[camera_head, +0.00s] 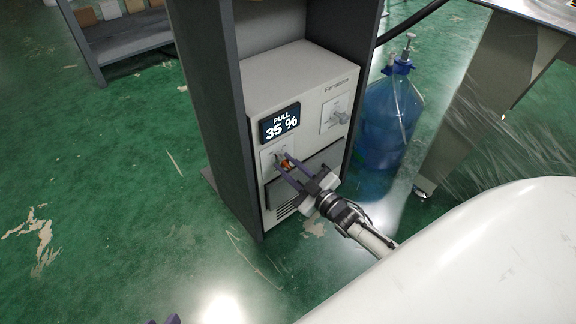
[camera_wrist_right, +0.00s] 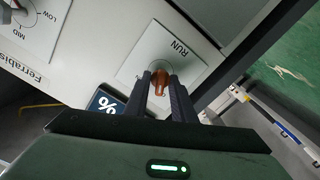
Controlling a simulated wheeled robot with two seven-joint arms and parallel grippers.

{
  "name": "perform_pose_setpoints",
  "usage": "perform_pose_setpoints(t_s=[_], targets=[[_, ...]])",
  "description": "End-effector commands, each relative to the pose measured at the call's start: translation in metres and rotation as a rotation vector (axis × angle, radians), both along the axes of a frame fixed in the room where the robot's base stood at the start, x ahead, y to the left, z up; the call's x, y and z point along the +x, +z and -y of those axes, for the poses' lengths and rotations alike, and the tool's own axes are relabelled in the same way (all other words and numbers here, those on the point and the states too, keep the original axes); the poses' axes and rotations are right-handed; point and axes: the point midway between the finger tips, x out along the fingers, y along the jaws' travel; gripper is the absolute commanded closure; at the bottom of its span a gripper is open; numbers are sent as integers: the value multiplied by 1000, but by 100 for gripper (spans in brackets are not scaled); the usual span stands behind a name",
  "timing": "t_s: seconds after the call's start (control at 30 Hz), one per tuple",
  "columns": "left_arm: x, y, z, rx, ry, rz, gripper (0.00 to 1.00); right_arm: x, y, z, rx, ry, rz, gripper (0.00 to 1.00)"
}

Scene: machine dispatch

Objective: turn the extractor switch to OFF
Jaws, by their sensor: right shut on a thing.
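The extractor (camera_head: 300,75) is a pale box with the word Ferrabisn, set low inside a dark frame. A dark display (camera_head: 281,123) on its front reads PULL 35 %. Below it, the orange switch (camera_head: 287,165) sits on a white plate. In the right wrist view the orange switch (camera_wrist_right: 159,88) shows on its plate (camera_wrist_right: 150,48), marked RUN; other lettering is hidden. My right gripper (camera_head: 281,163) is shut on the switch, one finger on each side. Only dark tips at the bottom edge of the head view, seemingly my left gripper (camera_head: 170,320), show.
A second plate with a grey knob (camera_head: 340,117), marked LOW and MID, is at the upper right of the front. The dark frame's side wall (camera_head: 215,110) stands close left. A blue water bottle (camera_head: 388,115) stands right. Green floor (camera_head: 110,200) is open on the left.

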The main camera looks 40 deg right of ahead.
Motion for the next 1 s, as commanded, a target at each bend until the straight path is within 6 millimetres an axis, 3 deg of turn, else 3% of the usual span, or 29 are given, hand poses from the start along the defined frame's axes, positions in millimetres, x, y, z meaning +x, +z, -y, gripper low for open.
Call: perform_pose_setpoints(t_s=[0.3, 0.8, 0.83, 1.0], targets=[[1, 3, 1, -6, 1, 9, 72, -1, -2, -1, -102, 1, 6, 99], [1, 4, 1, -7, 0, 9, 72, -1, -2, -1, -117, 1, 6, 99], [1, 4, 1, -7, 0, 9, 72, -1, -2, -1, -117, 1, 6, 72], [1, 4, 1, -7, 0, 9, 72, -1, -1, -1, -116, 1, 7, 72]])
